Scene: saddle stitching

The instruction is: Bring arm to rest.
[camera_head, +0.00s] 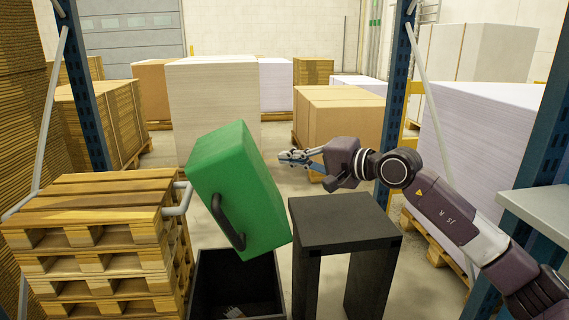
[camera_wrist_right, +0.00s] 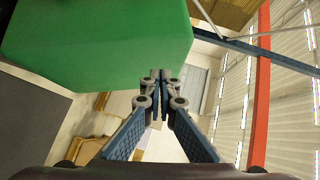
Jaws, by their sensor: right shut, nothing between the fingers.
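My right arm comes in from the right in the head view. Its gripper (camera_head: 288,158) is shut and empty, held above and behind the black stool-like table (camera_head: 345,222), to the right of a green box (camera_head: 236,190) with a dark handle. In the right wrist view the shut fingers (camera_wrist_right: 160,78) point away from me, and the green box (camera_wrist_right: 95,45) fills the upper left near them. I cannot tell whether the fingertips touch it. The green box is tilted over a dark open bin (camera_head: 208,285). My left gripper is not in view.
A stack of wooden pallets (camera_head: 95,222) stands at the left with a grey pipe end beside the box. Blue rack posts (camera_head: 393,100) frame the view. Large paper stacks (camera_head: 213,105) and cartons (camera_head: 338,120) stand behind. A pale shelf (camera_head: 540,208) is at the right edge.

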